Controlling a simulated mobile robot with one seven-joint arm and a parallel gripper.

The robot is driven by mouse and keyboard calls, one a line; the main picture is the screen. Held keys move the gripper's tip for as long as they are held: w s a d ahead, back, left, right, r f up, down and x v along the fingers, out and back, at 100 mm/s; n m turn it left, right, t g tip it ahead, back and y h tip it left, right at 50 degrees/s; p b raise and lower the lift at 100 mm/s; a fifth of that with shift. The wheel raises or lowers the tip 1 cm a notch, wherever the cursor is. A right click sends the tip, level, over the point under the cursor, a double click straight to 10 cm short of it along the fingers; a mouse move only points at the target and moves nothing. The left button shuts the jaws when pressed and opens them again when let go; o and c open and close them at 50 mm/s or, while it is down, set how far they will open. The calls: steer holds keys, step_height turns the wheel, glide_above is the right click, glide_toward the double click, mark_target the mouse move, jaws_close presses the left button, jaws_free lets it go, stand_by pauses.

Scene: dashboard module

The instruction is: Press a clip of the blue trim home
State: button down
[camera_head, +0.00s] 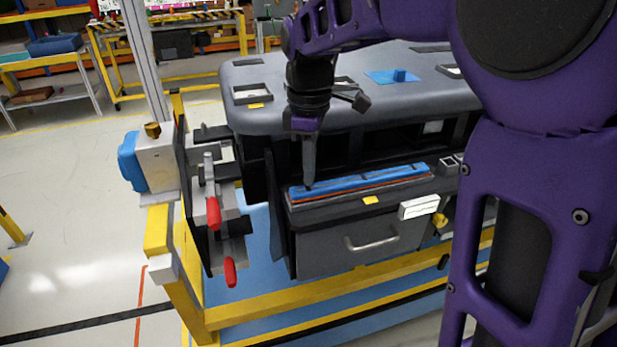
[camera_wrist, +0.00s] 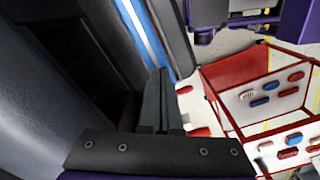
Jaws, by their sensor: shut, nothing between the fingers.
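The blue trim (camera_head: 365,178) is a long flat strip lying along the front ledge of the grey dashboard module (camera_head: 350,118), above an orange-red line. In the wrist view the blue trim (camera_wrist: 143,32) runs as a narrow blue and white band at the top. My gripper (camera_head: 308,186) points down with its fingers together, its tips over the left end of the strip. I cannot tell whether they touch it. In the wrist view my gripper (camera_wrist: 160,75) shows closed and empty, just below the strip. The separate clips are too small to make out.
A drawer front (camera_head: 362,245) with a handle is below the ledge. Clamps with red handles (camera_head: 213,212) stand left of the module. A blue piece (camera_head: 398,75) lies on the module's top. The wrist view shows a red-framed rack (camera_wrist: 265,90) at right.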

steer(key=shift+f+b, duration=0.4)
steer(key=shift+f, duration=0.8)
stand_by(1.5)
step_height(320, 180, up, 8)
steer(key=p, duration=0.6)
steer(key=shift+r, duration=0.15)
